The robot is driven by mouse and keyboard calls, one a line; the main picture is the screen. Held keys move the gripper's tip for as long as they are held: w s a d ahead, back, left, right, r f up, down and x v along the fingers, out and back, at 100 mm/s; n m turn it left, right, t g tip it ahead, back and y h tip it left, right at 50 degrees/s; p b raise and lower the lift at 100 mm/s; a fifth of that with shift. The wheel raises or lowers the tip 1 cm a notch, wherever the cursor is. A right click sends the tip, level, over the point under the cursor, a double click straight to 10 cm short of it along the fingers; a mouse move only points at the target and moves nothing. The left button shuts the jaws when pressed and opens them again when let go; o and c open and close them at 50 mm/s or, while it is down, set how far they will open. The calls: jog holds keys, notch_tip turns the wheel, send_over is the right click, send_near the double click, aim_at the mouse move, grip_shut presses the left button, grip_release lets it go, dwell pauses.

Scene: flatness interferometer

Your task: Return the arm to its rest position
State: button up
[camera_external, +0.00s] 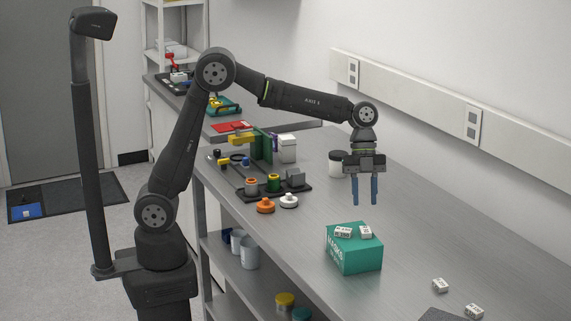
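My gripper (366,191) hangs from the arm over the metal bench (420,221), its two blue fingers pointing down. The fingers are apart, with a gap between them, and nothing shows in the gap. It is in the air, above and slightly behind a green box (355,256) on the bench. My arm reaches out from its base at the left, bent high at the elbow and stretched across the bench.
Small white labelled blocks lie on the green box and at the bench's front right (440,285). A dark fixture plate (262,193) with several coloured parts lies left of the gripper. A dark-lidded white jar (337,164) stands close behind it. The bench's right side is mostly clear.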

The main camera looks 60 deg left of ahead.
aim_at(365, 229)
jog(key=x, duration=0.7)
jog(key=shift+f, duration=0.1)
notch_tip(365, 229, up, 4)
jog(key=shift+d+r, duration=0.1)
jog(key=shift+r, duration=0.15)
jog(key=s+d+r, duration=0.5)
jog(key=s+r, duration=0.2)
jog(key=s, duration=0.4)
jog(key=w+d+f+n, duration=0.1)
jog(key=w+d+f, duration=0.3)
jog(key=w, duration=0.3)
jog(key=w+d+f+n, duration=0.1)
jog(key=w+d+f, duration=0.35)
jog(key=w, duration=0.25)
jog(key=shift+t, duration=0.4)
jog(key=w+a+f, duration=0.1)
jog(key=w+f, duration=0.1)
jog(key=w, duration=0.1)
jog(key=w+a+f, duration=0.2)
jog(key=w, duration=0.1)
jog(key=w+a+f, duration=0.1)
jog(key=w+f, duration=0.1)
jog(key=w, duration=0.1)
jog(key=shift+w+a, duration=0.15)
jog(key=shift+a, duration=0.1)
